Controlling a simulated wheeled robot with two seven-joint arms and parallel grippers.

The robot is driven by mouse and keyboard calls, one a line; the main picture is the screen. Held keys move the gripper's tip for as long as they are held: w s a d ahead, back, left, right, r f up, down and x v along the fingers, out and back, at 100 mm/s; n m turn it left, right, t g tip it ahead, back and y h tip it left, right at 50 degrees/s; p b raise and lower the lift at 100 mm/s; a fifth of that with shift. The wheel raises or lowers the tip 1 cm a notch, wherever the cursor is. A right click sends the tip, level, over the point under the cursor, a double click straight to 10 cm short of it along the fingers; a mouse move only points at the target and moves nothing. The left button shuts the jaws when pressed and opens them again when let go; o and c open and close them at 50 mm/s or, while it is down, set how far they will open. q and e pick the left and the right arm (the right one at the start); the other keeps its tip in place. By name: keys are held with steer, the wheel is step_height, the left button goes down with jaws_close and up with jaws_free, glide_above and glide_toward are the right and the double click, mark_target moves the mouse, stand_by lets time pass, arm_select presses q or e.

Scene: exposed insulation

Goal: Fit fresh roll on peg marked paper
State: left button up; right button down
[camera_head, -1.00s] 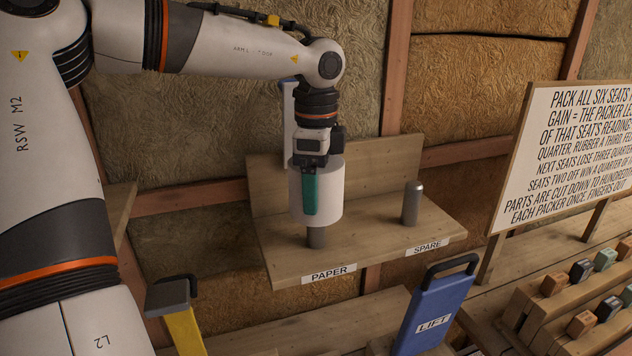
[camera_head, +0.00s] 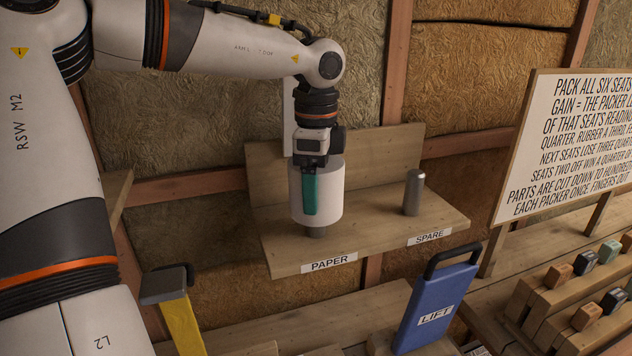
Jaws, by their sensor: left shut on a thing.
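The white roll (camera_head: 331,200) is upright in my left gripper (camera_head: 311,190), which points down and is shut on it, with one green finger on its near side. The roll is around the peg (camera_head: 317,231) above the PAPER label (camera_head: 328,263). Only a short bit of the peg's grey base shows below the roll. The roll's bottom is a little above the wooden shelf (camera_head: 375,235). The bare grey peg (camera_head: 413,193) stands at the right by the SPARE label (camera_head: 429,237). My right gripper is not in view.
A blue LIFT board (camera_head: 436,308) with a black handle stands in front of the shelf. A yellow piece with a grey top (camera_head: 180,310) is at the lower left. A text sign (camera_head: 575,145) and several small blocks on wooden steps are at the right.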

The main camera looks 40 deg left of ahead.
arm_select(q)
steer(key=shift+f+b, duration=2.15)
steer(key=shift+f, duration=0.2)
steer(key=o, duration=1)
steer(key=shift+r, duration=0.1)
step_height(320, 180, up, 12)
steer(key=shift+f, duration=0.1)
